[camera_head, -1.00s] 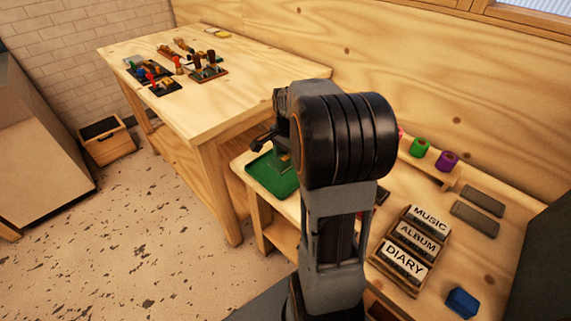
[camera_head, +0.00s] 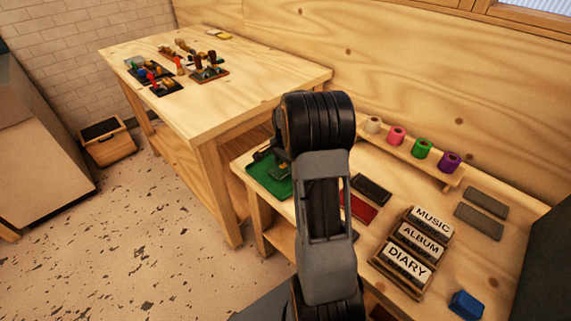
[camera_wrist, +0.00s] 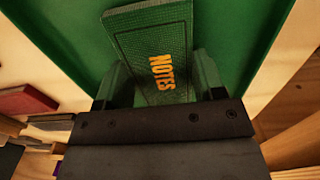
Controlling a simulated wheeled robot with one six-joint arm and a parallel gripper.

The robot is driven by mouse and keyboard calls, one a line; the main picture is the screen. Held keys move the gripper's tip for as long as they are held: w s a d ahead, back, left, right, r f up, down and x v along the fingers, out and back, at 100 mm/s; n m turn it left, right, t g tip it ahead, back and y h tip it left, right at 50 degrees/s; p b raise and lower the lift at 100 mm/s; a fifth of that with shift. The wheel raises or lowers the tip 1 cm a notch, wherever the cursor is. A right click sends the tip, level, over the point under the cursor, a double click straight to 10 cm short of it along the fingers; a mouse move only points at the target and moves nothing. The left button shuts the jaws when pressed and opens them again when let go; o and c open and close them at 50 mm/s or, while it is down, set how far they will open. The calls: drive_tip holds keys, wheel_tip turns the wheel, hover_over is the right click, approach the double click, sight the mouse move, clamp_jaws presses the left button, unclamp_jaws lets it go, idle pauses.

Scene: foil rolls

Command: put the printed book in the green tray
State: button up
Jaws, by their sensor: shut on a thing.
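The printed book (camera_wrist: 150,45) is green with "NOTES" in gold letters. In the wrist view my gripper (camera_wrist: 163,82) is shut on it, with a finger on each side. The green tray (camera_wrist: 235,30) fills the background behind the book. In the head view the green tray (camera_head: 266,184) lies at the left end of the lower bench, and my gripper (camera_head: 266,156) is over its back part, partly hidden by my arm. I cannot tell whether the book touches the tray floor.
A red book (camera_head: 358,206) and a dark book (camera_head: 371,188) lie right of my arm. A rack of stamped blocks (camera_head: 403,264) stands nearer. Foil rolls (camera_head: 422,148) sit on a wooden rail at the back. A taller table (camera_head: 220,95) with small objects stands at the left.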

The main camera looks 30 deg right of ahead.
sight(286, 165)
drive_tip(key=shift+f, duration=0.15)
drive_tip(key=o, duration=1)
drive_tip(key=shift+c, duration=0.2)
wheel_tip(286, 165, up, 12)
drive_tip(key=p, duration=0.2)
drive_tip(key=s+a+r+n+t, duration=0.1)
drive_tip(key=s+a+n+t, duration=0.2)
drive_tip(key=s+a+n, duration=1.3)
drive_tip(key=s+a, duration=0.1)
drive_tip(key=a, duration=0.2)
drive_tip(key=shift+a+r, duration=0.2)
drive_tip(key=shift+a, duration=0.1)
drive_tip(key=shift+w, duration=0.1)
